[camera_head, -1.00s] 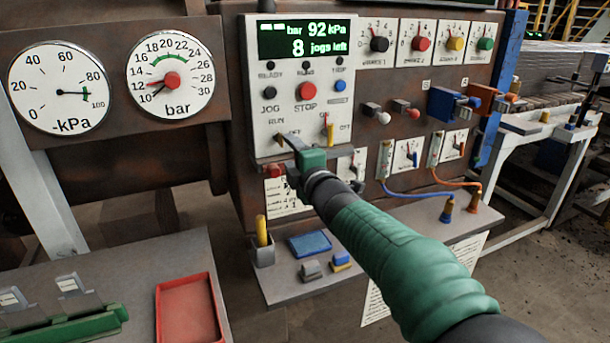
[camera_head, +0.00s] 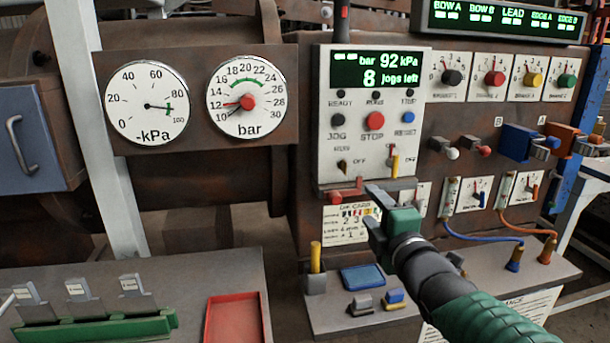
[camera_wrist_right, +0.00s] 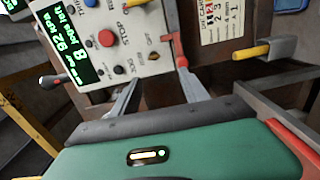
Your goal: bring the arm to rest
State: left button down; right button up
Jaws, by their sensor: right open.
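My right arm comes in from the lower right in the head view, with a green and black gripper. My right gripper (camera_head: 371,206) is open and empty, just below the white control panel (camera_head: 345,175) and in front of the card (camera_head: 346,228). In the right wrist view its two grey fingers (camera_wrist_right: 158,80) are spread apart with nothing held between them. A red lever (camera_head: 345,192) on the panel's lower edge is close to the fingertips; I cannot tell if they touch. My left gripper is not in view.
A grey shelf below holds a yellow-handled tool in a holder (camera_head: 315,280), a blue tray (camera_head: 362,277) and small blocks. A red tray (camera_head: 233,318) and a green rack (camera_head: 95,328) are at lower left. Two gauges (camera_head: 148,103) are left of the panel.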

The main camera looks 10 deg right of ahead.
jog(key=s+f+m+g+h, duration=0.1)
jog(key=s+f+m+g, duration=0.35)
jog(key=f, duration=0.75)
jog(key=s+f+m+g, duration=0.3)
jog(key=f+m, duration=0.2)
jog(key=f, duration=0.7)
jog(key=s+a+f+m+g, duration=0.3)
jog(key=s+f+m+g, duration=0.55)
jog(key=s+f, duration=0.8)
notch_tip(320, 180, up, 19)
jog(key=t+p, duration=0.1)
jog(key=p, duration=1.7)
jog(key=shift+s+r, duration=0.1)
